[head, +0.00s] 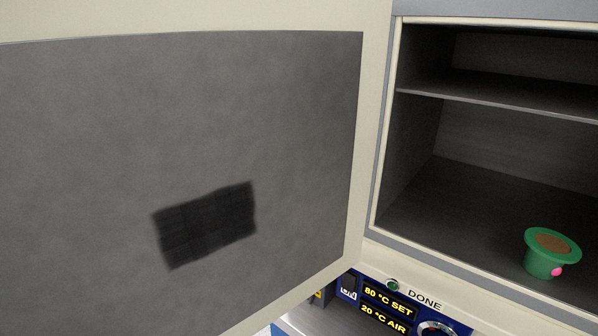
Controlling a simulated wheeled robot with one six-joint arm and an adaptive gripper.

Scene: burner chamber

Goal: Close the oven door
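The oven door (300,120) stands wide open and fills the left and middle of the head view. Its inner face is a grey panel with a cream border, and a dark rectangular patch shows on the panel. The door meets the oven (382,140) along the left side of the opening. The oven's dark grey chamber is open to view at the right. My gripper is not in view, and the door hides what is behind it.
A green hat-shaped pot (543,264) with a brown top and a pink spot sits on the chamber floor. A shelf (480,97) crosses the chamber above it. Below is a control panel (385,305) reading 80 °C SET, 20 °C AIR and DONE.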

